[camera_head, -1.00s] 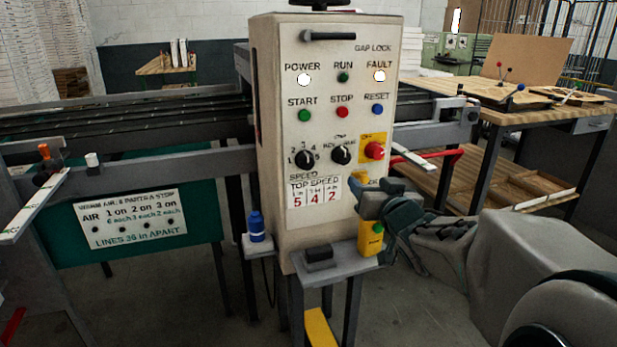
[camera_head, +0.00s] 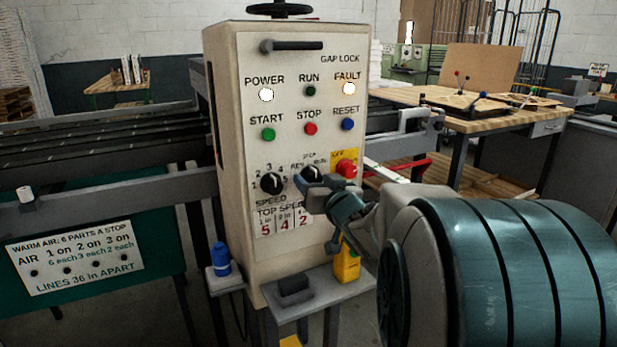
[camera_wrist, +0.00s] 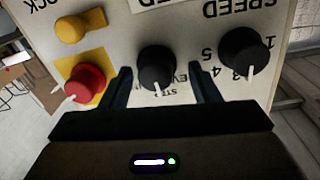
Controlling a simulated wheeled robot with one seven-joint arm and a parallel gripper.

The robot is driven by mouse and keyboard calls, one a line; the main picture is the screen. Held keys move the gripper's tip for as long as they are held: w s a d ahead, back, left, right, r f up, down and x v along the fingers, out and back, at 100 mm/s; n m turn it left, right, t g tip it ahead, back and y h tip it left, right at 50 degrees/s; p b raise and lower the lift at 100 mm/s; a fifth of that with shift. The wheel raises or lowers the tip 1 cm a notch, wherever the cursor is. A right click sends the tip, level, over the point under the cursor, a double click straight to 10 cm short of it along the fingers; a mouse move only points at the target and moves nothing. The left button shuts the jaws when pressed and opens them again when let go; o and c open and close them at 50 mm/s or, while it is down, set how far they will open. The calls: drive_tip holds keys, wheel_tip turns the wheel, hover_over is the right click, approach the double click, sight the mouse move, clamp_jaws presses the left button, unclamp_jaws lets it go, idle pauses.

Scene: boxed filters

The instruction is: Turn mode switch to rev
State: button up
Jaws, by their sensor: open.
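The mode switch (camera_head: 311,173) is a black round knob on the cream control panel, under the stop label and between the speed knob and the red knob. In the wrist view, where the panel appears upside down, the mode switch (camera_wrist: 157,66) has a white pointer toward the STOP lettering; REV lettering is partly hidden by a finger. My gripper (camera_head: 304,192) is at the panel, just below the switch in the head view. In the wrist view my gripper (camera_wrist: 160,74) is open, one finger on each side of the knob. Whether either finger touches it I cannot tell.
The black speed knob (camera_wrist: 245,48) and the red knob (camera_wrist: 84,83) lie close on either side of my fingers. A yellow knob (camera_wrist: 81,25) is near the red one. A small shelf (camera_head: 325,294) juts out below the panel, with a blue bottle (camera_head: 221,260) at its left.

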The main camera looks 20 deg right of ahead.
drive_tip(key=shift+w+d, duration=0.1)
drive_tip(key=shift+w, duration=0.15)
drive_tip(key=shift+d, duration=0.1)
drive_tip(key=shift+c, duration=1.2)
drive_tip(key=c, duration=0.8)
drive_tip(key=shift+o, duration=0.2)
